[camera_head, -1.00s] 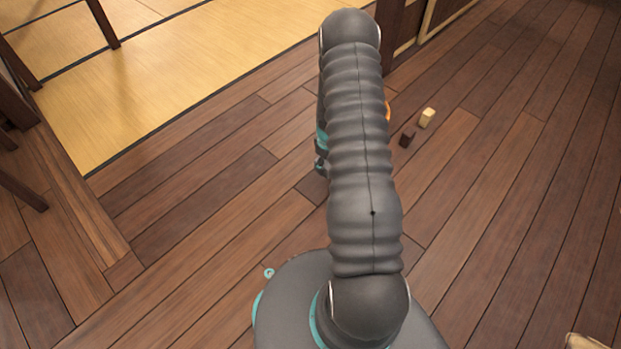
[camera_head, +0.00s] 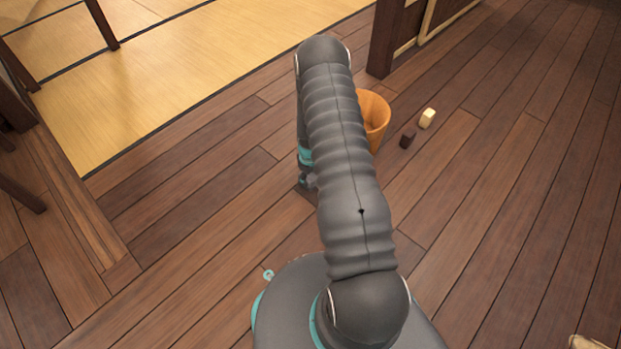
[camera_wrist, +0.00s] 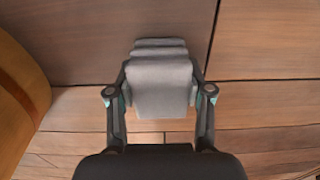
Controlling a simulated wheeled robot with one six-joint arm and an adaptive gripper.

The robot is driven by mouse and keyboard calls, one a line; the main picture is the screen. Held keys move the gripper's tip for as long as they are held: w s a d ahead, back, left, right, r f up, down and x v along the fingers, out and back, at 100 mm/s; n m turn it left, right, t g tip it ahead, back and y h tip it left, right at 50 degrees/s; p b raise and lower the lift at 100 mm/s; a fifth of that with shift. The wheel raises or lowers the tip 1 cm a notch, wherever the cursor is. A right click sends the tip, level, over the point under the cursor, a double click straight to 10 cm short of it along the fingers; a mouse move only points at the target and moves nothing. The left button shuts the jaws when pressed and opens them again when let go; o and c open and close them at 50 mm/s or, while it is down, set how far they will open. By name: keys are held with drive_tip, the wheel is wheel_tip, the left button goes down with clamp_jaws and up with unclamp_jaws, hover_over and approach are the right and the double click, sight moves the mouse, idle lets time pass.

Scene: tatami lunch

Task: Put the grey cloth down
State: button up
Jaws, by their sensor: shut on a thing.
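The grey cloth (camera_wrist: 160,88) is a folded, light grey bundle in the wrist view. My gripper (camera_wrist: 160,94) is shut on it, with one finger on each side. Wooden planks lie beyond the cloth, and I cannot tell how high it is above them. In the head view my arm hides most of my gripper (camera_head: 307,181), which is low over the wooden floor. I cannot make out the cloth there.
An orange bucket (camera_head: 377,112) stands on the floor right of my arm; its curved side shows at the left of the wrist view (camera_wrist: 14,105). Open floor (camera_head: 500,220) lies to the right.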

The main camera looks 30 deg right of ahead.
drive_tip(key=shift+f, duration=0.2)
drive_tip(key=o, duration=1.1)
drive_tip(key=shift+r, duration=0.15)
